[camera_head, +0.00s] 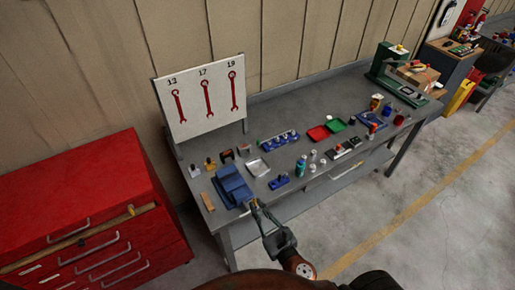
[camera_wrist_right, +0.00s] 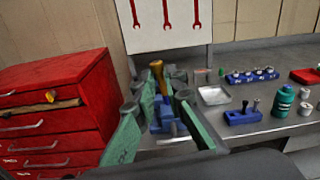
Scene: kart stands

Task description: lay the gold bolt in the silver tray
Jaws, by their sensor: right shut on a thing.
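My right gripper (camera_head: 256,206) reaches in over the front edge of the workbench, and its green fingers also show in the wrist view (camera_wrist_right: 157,98). It is shut on the gold bolt (camera_wrist_right: 157,78), which stands roughly upright between the fingertips with its thick end up. The bolt's lower part is partly hidden. The silver tray (camera_head: 257,167) lies on the bench beyond the gripper, and in the wrist view the tray (camera_wrist_right: 213,95) is right of the bolt, apart from it. The tray looks empty. My left gripper is out of view.
A blue vise-like block (camera_head: 232,187) is just left of the gripper. A small blue holder (camera_head: 279,181) sits right of it, with a green bottle (camera_head: 301,165) beyond. A blue rack (camera_head: 279,139) stands behind the tray. A red cabinet (camera_head: 90,205) stands at left.

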